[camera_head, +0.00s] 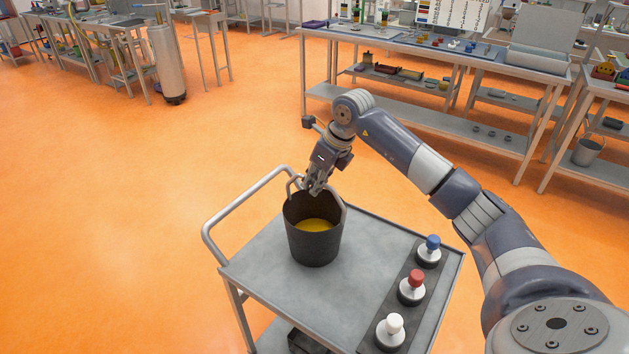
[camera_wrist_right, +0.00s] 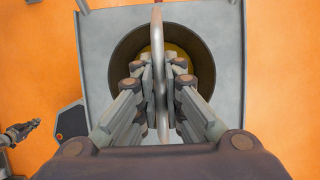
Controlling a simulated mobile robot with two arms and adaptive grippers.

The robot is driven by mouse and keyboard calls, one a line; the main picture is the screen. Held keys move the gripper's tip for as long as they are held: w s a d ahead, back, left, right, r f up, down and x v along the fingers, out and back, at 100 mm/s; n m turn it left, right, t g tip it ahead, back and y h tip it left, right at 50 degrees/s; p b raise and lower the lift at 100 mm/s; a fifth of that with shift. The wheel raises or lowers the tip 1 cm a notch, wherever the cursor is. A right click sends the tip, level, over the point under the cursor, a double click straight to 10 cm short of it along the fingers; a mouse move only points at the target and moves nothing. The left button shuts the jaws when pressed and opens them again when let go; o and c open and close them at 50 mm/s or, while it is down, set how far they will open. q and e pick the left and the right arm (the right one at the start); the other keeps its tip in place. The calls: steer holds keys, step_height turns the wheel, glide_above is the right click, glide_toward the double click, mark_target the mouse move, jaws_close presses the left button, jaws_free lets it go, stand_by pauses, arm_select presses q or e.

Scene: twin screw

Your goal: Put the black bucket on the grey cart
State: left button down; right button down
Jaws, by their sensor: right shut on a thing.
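The black bucket (camera_head: 314,246), with something yellow inside, is upright over the left part of the grey cart's top (camera_head: 268,265). I see no clear gap beneath it, but cannot tell for sure that it rests there. My right gripper (camera_head: 313,188) is above the bucket, shut on its raised handle. In the right wrist view the handle (camera_wrist_right: 158,50) runs between the fingers (camera_wrist_right: 160,85), with the bucket rim (camera_wrist_right: 205,90) below. What seems to be my left gripper (camera_wrist_right: 33,125) shows small at the left edge there; its opening is unclear.
A dark strip with white, red (camera_head: 412,287) and blue-topped knobs lies along the cart's right side. The cart's handle rail (camera_head: 238,205) is at its left. Workbenches (camera_head: 440,60) and a tall cylinder (camera_head: 168,62) stand behind. The orange floor at left is clear.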

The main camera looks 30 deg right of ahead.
steer(key=c, duration=1.7)
jaws_free()
steer(key=shift+s, duration=0.1)
steer(key=shift+r, duration=0.45)
steer(key=b+v, duration=0.2)
steer(key=v, duration=0.9)
steer(key=shift+s, duration=0.25)
steer(key=shift+r, duration=0.1)
